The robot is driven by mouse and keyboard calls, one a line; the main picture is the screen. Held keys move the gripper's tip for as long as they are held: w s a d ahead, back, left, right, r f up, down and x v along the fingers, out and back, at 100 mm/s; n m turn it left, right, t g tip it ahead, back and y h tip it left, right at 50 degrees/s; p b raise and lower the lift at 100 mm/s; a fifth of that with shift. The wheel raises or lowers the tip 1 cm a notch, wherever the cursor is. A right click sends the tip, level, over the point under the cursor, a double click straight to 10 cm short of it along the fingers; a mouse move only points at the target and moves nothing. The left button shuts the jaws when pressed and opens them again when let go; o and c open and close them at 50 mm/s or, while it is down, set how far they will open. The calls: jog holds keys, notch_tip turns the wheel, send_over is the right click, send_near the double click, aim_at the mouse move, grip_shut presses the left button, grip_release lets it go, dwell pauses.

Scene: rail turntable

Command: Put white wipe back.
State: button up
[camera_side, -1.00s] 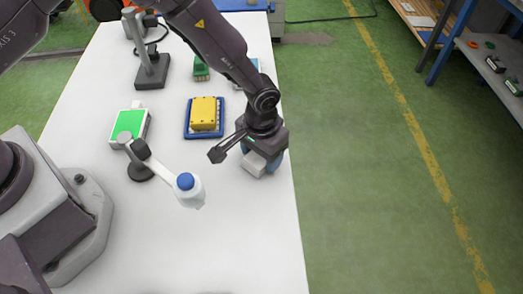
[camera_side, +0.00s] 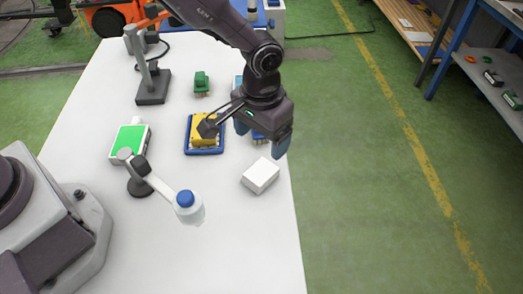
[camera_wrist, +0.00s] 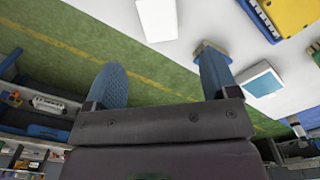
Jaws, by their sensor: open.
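A white block (camera_side: 260,176), which I take to be the white wipe, lies flat near the right edge of the white table in the side view. In the wrist view a white block (camera_wrist: 157,20) shows at the top, beyond the gap between my fingers. My gripper (camera_side: 262,143) is raised above and behind the block, apart from it. Its blue fingers are spread wide with nothing held, as the wrist view (camera_wrist: 161,62) also shows.
A blue tray (camera_side: 187,149) with a yellow part (camera_side: 203,131) stands left of my gripper. The front table is clear.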

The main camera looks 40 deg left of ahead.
jog(key=s+a+r+t, duration=0.1)
jog(key=s+a+r, duration=0.1)
jog(key=a+r, duration=0.5)
jog(key=s+a+r+t, duration=0.1)
jog(key=s+a+r, duration=0.25)
jog(key=r, duration=0.75)
jog(key=s+a+r+t, duration=0.3)
jog(key=s+a+r, duration=0.3)
jog(key=s, duration=0.8)
jog(key=a, duration=0.3)
jog(key=shift+a+t, duration=0.2)
jog(key=shift+t, duration=0.1)
